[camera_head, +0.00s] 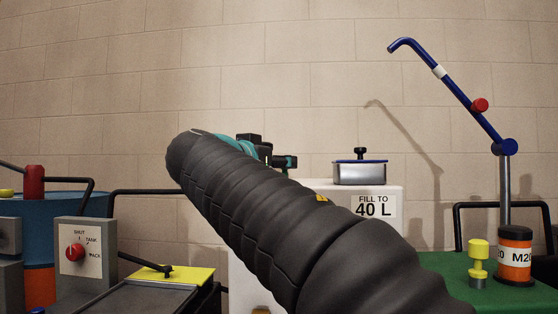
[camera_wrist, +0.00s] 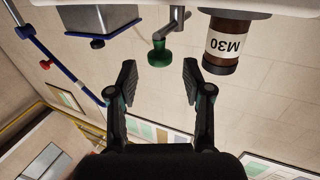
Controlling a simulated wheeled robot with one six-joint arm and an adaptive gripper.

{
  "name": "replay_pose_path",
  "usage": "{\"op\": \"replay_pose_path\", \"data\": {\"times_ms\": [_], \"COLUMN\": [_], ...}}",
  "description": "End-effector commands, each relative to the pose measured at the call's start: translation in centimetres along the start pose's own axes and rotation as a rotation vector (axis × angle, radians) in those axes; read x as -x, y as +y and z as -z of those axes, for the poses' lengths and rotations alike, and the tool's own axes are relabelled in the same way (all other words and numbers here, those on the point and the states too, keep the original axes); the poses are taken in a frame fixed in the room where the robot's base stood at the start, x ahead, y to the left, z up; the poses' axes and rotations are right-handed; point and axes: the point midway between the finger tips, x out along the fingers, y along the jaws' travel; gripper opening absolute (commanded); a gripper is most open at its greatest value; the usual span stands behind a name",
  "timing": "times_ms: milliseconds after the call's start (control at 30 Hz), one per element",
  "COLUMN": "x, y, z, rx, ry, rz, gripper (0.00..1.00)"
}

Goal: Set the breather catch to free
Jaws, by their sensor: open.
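No part is labelled as the breather catch, so I cannot tell for certain which one it is. In the wrist view, which is upside down, a grey crank with a green knob (camera_wrist: 160,54) lies ahead of my gripper (camera_wrist: 159,75). The jaws are open and empty, and the knob appears in the gap between the fingertips; I see no contact. In the head view my gripper (camera_head: 270,152) is mostly hidden behind my arm. A steel box with a blue rim and black knob (camera_head: 360,171) stands on the white tank (camera_head: 397,188).
A brown M30 bottle (camera_wrist: 226,45) is beside the crank. A blue lever (camera_head: 460,92) with a red knob rises at right, near an M20 bottle (camera_head: 515,253) and a yellow knob (camera_head: 478,257). At left is a red selector (camera_head: 74,252) marked SHUT, TANK, PACK.

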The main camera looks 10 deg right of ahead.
Motion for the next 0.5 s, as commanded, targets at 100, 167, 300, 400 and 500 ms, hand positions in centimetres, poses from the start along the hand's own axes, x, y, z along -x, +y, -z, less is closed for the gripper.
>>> {"op": "replay_pose_path", "data": {"times_ms": [100, 167, 300, 400, 500], "x": [-1.9, -2.5, -3.4, -3.7, -3.7], "y": [0.0, 0.0, 0.0, 0.0, 0.0], "z": [0.1, 0.0, 0.0, 0.0, -0.1], "rx": [0.001, 0.001, 0.001, 0.001, 0.001], "ry": [-0.001, -0.001, -0.001, -0.001, -0.001], "rz": [-0.002, -0.003, -0.001, 0.000, 0.000], "gripper": [0.50, 0.50, 0.50, 0.50, 0.50]}}
